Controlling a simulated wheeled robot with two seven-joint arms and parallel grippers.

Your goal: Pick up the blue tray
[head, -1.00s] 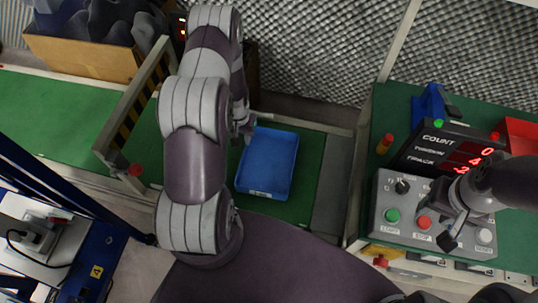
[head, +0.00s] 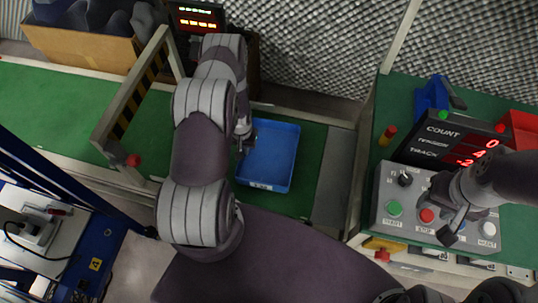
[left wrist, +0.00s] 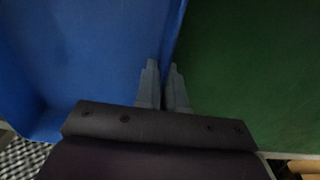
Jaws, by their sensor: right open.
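The blue tray (head: 270,157) lies flat on the green belt, empty, with a small white label on its near wall. My left gripper (head: 243,146) is at the tray's left wall. In the left wrist view the tray (left wrist: 85,60) fills the left side, and the fingers (left wrist: 163,80) stand close together with the tray's wall between them, one inside and one outside. They look shut on it; the exact contact is hidden. My right gripper (head: 450,222) is open and empty over the grey button panel at the right.
A striped guard frame (head: 133,97) crosses the belt left of the tray. A grey button box (head: 405,205) and a counter display (head: 450,143) stand on the right table. A cardboard box (head: 80,50) is at the back left. Bare belt lies around the tray.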

